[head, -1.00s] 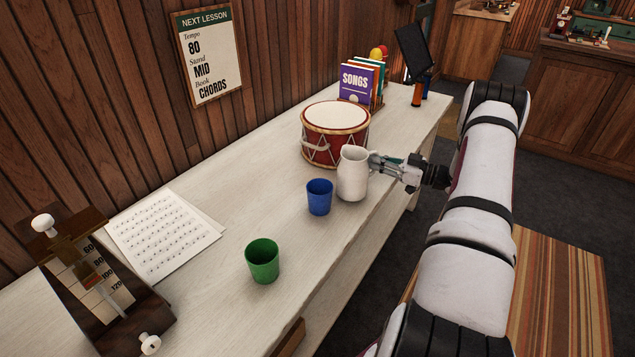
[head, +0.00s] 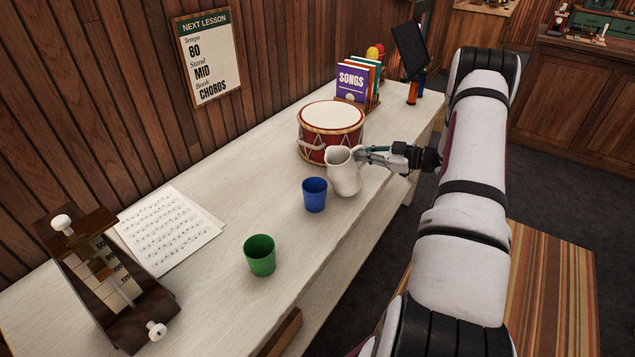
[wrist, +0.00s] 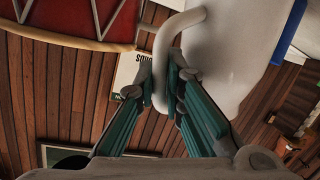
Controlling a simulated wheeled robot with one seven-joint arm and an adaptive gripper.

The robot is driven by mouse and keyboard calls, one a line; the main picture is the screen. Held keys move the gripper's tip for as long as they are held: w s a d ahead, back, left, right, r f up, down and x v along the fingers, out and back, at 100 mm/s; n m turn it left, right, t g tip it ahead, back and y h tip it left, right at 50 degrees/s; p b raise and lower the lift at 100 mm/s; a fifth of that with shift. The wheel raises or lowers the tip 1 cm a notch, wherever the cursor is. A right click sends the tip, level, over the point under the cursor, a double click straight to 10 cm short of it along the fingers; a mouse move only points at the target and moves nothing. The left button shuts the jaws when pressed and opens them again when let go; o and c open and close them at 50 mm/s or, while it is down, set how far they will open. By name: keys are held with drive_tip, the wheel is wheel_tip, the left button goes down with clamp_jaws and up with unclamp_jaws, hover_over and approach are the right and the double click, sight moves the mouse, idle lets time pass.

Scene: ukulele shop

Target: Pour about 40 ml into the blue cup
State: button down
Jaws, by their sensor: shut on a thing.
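A white pitcher (head: 344,173) is tilted to the left in the head view, its mouth toward the blue cup (head: 315,195). The blue cup stands upright on the counter, just left of and below the pitcher's mouth. No stream of liquid shows, and the cup's contents cannot be made out. My gripper (head: 368,156) is shut on the pitcher's handle from the right. In the wrist view the fingers of my gripper (wrist: 168,85) close around the white handle (wrist: 163,60), with the pitcher body (wrist: 225,50) beyond. A blue edge of the cup (wrist: 286,30) shows at the upper right.
A green cup (head: 260,256) stands nearer on the counter (head: 240,195). A red drum (head: 330,132) stands close behind the pitcher. Sheet music (head: 168,228) and a metronome (head: 108,280) are at left. Songbooks (head: 356,84) and a dark tablet-like panel (head: 410,50) are at the far end.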

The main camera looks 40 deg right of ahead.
sight(349, 151)
drive_tip(key=a+r+p, duration=0.1)
drive_tip(key=r, duration=0.1)
drive_tip(key=a+r+n+h+p, duration=0.1)
drive_tip(key=r, duration=0.1)
drive_tip(key=a+r+n+g+p, duration=0.1)
drive_tip(key=a+r, duration=0.1)
drive_tip(key=r, duration=0.1)
drive_tip(key=shift+w+h+p, duration=0.2)
drive_tip(key=shift+h+p, duration=0.15)
drive_tip(key=shift+h, duration=0.05)
drive_tip(key=shift+w+a+r+n+h, duration=0.15)
drive_tip(key=shift+w+a+n+h, duration=0.15)
drive_tip(key=shift+n, duration=0.3)
drive_tip(key=shift+s+a+r+n+g+h+b, duration=0.15)
drive_tip(key=shift+a+n+g+h+b, duration=0.15)
drive_tip(key=shift+a+g+h+b, duration=0.15)
drive_tip(key=shift+a+r+n+g+h+b, duration=0.2)
drive_tip(key=shift+a+r+n+h+b, duration=0.2)
drive_tip(key=shift+a+n+h+b, duration=0.45)
drive_tip(key=shift+a+r+n+g+h+b, duration=0.15)
drive_tip(key=shift+a+r+n+h+b, duration=0.25)
drive_tip(key=shift+b, duration=0.85)
drive_tip(key=shift+a, duration=0.15)
drive_tip(key=shift+a+r+b, duration=0.1)
drive_tip(key=shift+a+b, duration=0.2)
drive_tip(key=shift+b, duration=0.2)
drive_tip(key=shift+d+n+h+b, duration=0.25)
drive_tip(key=shift+d+h+b, duration=0.25)
drive_tip(key=shift+d, duration=0.15)
